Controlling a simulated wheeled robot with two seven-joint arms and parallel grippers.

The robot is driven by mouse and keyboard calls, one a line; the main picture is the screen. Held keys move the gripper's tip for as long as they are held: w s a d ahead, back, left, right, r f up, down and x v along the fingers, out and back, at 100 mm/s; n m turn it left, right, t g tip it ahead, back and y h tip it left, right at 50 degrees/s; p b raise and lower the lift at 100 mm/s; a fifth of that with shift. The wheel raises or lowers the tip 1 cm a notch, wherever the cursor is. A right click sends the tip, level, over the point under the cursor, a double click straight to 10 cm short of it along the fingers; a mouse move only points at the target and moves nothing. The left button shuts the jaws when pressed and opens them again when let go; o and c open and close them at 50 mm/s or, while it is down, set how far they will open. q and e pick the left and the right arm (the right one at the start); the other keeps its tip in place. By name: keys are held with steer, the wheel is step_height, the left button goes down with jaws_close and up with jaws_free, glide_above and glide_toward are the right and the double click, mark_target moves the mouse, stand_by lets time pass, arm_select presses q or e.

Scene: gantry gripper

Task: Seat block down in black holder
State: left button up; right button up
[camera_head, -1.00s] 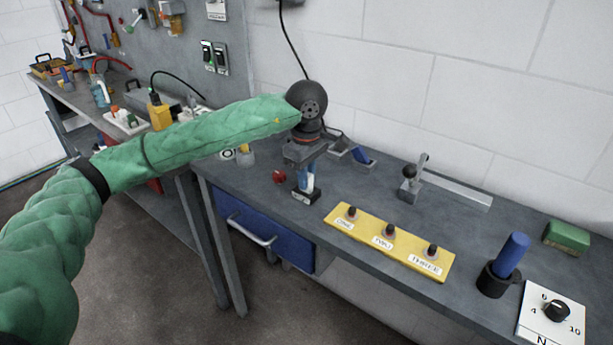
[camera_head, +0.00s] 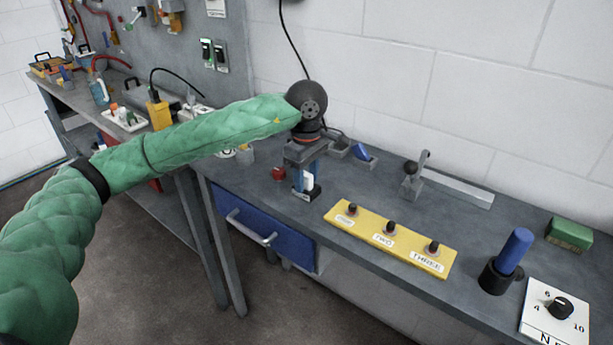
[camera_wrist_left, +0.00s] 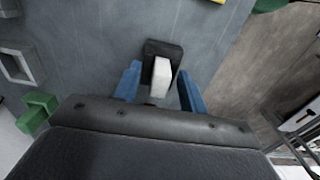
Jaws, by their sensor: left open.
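The white block (camera_head: 309,182) stands roughly upright at the black holder (camera_head: 304,197) on the grey bench. In the left wrist view the block (camera_wrist_left: 161,76) meets the black holder (camera_wrist_left: 164,46); how deep it sits in it I cannot tell. My left gripper (camera_head: 306,180) points down over the block, with blue fingers on either side of it. In the left wrist view the left gripper (camera_wrist_left: 160,88) is open, with a gap between each finger and the block. The fingers partly hide the block and holder in the head view. My right gripper is not seen.
A yellow panel with several knobs (camera_head: 347,221) lies right of the holder. A red knob (camera_head: 279,173) is just left. Grey bins, one with a blue wedge (camera_head: 361,153), stand behind. A blue cylinder in a black cup (camera_head: 513,250) is further right. The bench's front edge is close.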

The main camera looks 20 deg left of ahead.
mark_target(306, 174)
arm_select(q)
steer(key=shift+r+b, duration=0.6)
steer(key=shift+r, duration=3.25)
